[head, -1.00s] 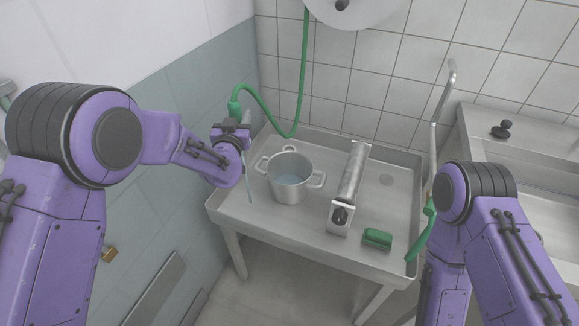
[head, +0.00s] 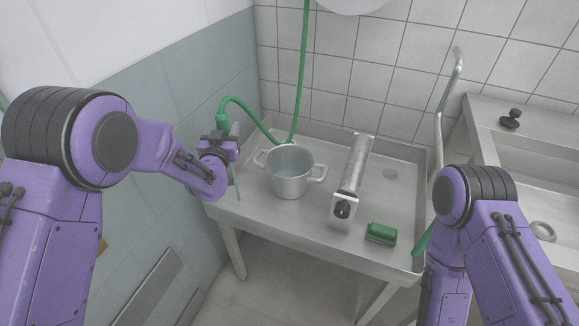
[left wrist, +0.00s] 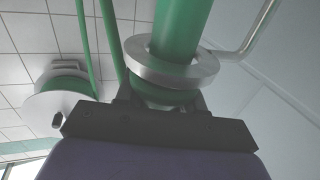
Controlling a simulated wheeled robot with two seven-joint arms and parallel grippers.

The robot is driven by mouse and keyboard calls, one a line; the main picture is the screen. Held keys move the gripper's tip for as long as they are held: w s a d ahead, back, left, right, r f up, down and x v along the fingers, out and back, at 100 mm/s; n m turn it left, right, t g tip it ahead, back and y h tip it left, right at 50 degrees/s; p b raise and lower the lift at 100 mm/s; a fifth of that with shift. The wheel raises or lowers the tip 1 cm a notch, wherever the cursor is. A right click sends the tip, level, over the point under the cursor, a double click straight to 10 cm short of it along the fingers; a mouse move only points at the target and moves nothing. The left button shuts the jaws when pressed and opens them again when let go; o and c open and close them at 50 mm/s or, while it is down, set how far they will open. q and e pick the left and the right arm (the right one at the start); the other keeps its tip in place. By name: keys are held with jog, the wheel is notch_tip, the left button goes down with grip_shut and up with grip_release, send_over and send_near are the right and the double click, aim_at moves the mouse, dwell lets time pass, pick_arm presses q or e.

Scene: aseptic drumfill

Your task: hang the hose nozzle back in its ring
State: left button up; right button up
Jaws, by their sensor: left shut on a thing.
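The green hose nozzle (head: 222,119) is in my left gripper (head: 218,144), left of the pot and close to the grey side wall. The left gripper is shut on it. The green hose (head: 258,112) loops from the nozzle's top and runs up the tiled wall. A thin pale rod (head: 237,182) points down beside the gripper. In the left wrist view the green nozzle body (left wrist: 180,28) has a metal ring or collar (left wrist: 172,66) around it; I cannot tell whether this belongs to the nozzle. My right gripper is out of view.
A two-handled metal pot (head: 289,178) stands on the steel table (head: 275,222), near the left gripper. A metal cylinder unit (head: 352,175) and a green block (head: 381,233) stand to its right. A sink (head: 545,165) is at the far right. A hose reel (left wrist: 62,100) shows in the left wrist view.

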pick_arm(q)
jog(key=shift+f, duration=0.1)
jog(key=o, duration=1.2)
jog(key=s, duration=1)
jog(key=shift+s+a+b, duration=0.2)
jog(key=shift+s+b, duration=0.1)
